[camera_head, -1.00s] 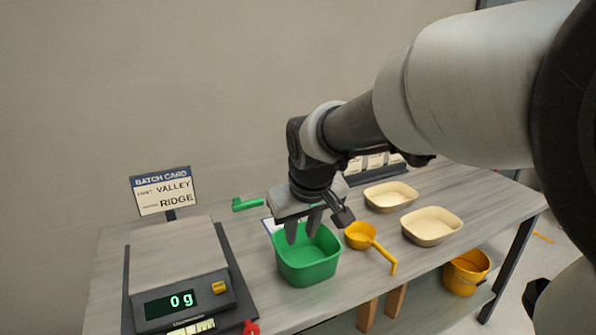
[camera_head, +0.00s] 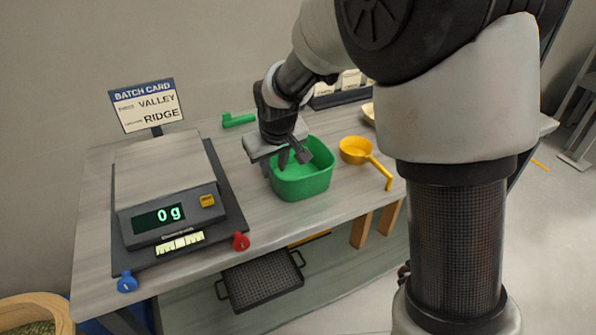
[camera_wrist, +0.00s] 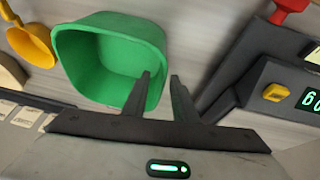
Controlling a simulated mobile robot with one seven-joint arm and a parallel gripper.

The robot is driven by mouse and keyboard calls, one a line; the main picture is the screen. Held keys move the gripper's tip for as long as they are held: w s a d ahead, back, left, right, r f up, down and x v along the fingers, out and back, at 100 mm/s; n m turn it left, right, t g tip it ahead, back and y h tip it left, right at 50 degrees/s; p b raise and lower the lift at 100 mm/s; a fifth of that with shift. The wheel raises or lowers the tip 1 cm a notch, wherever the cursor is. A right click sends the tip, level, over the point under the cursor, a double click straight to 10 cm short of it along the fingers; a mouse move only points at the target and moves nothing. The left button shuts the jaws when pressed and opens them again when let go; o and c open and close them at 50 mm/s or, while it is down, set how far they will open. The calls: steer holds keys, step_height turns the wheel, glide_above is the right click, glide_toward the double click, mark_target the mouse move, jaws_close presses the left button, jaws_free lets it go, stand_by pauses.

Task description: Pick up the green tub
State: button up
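The green tub (camera_head: 304,182) stands upright and empty on the table, right of the scale. It also shows in the wrist view (camera_wrist: 95,55). My gripper (camera_head: 274,164) is at the tub's left side in the head view. In the wrist view my gripper (camera_wrist: 160,78) has its two fingers apart, with the tub's near wall by them. One finger overlaps the tub's opening and the other is outside it. A gap shows between the fingers, and I cannot tell whether either touches the wall.
The scale (camera_head: 165,172) reads 0 g, with a batch card (camera_head: 147,105) behind it. A yellow scoop (camera_head: 356,152) lies right of the tub. A green scoop-like item (camera_head: 238,120) lies behind. A dark basket (camera_head: 262,280) sits below the table.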

mark_target(272, 176)
steer(key=b+x, duration=0.1)
steer(key=x, duration=0.3)
steer(key=shift+w+a+f, duration=0.2)
steer(key=shift+f, duration=0.15)
jaws_close()
